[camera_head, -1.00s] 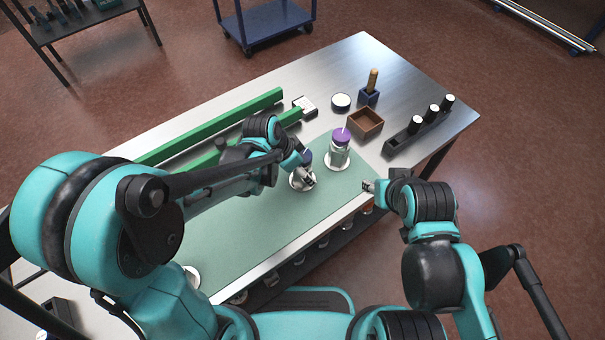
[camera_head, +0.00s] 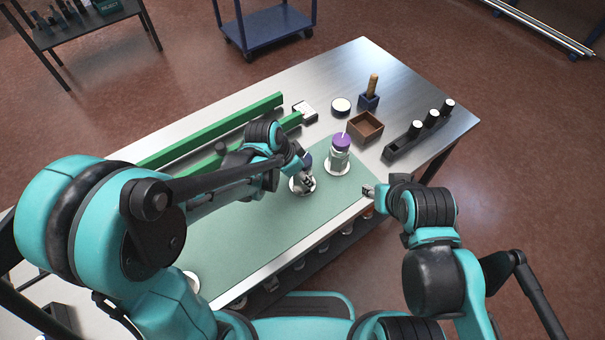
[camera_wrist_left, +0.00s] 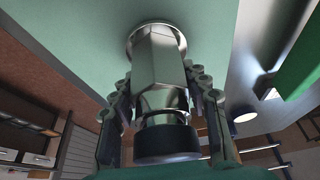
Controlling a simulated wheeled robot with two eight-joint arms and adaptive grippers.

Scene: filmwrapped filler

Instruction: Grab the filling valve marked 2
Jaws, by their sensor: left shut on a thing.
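A metal filling valve (camera_wrist_left: 160,75) with a hexagonal body and a dark cap (camera_wrist_left: 167,142) is between the fingers of my left gripper (camera_wrist_left: 165,115) in the left wrist view. The gripper is shut on it. I can read no number on either. My right gripper (camera_head: 369,191) is at the mat's right edge, its finger opening unclear.
The green mat (camera_head: 255,235) covers the front of the metal table. Green rails (camera_head: 215,128) lie behind my left arm.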

